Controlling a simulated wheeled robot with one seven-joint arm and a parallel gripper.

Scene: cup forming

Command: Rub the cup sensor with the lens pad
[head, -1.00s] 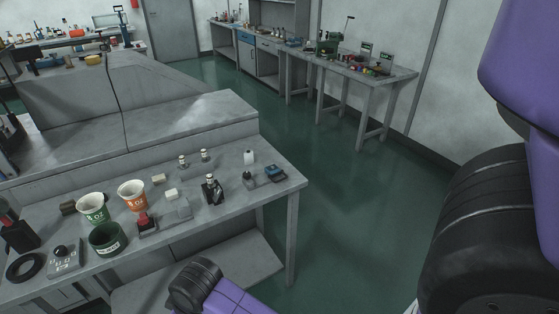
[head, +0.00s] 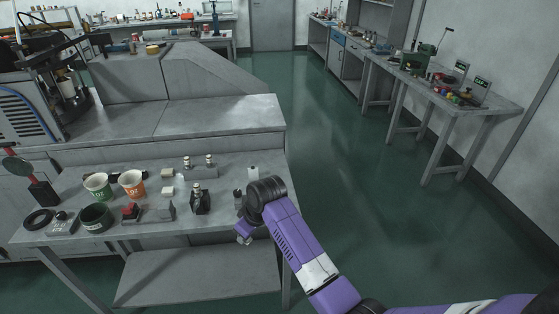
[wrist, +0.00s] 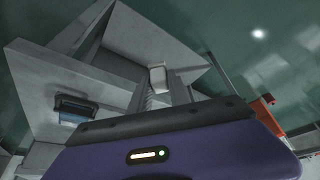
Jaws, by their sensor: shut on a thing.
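My gripper (head: 244,237) hangs at the end of my purple arm, low by the table's right front corner. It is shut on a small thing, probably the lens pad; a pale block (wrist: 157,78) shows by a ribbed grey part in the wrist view. The hold itself is mostly hidden. I cannot tell for sure which thing is the cup sensor. A black upright device (head: 200,199) stands right of the middle on the table. A dark, blue-topped device (wrist: 75,108) shows in the wrist view; my arm seems to hide it in the head view.
The grey table (head: 225,172) bears a green-white cup (head: 98,186), an orange-white cup (head: 132,183), a dark green round holder (head: 96,217), a black ring (head: 39,219) and pale blocks (head: 168,190). A white bottle (head: 253,171) stands at the back right. The floor to the right is clear.

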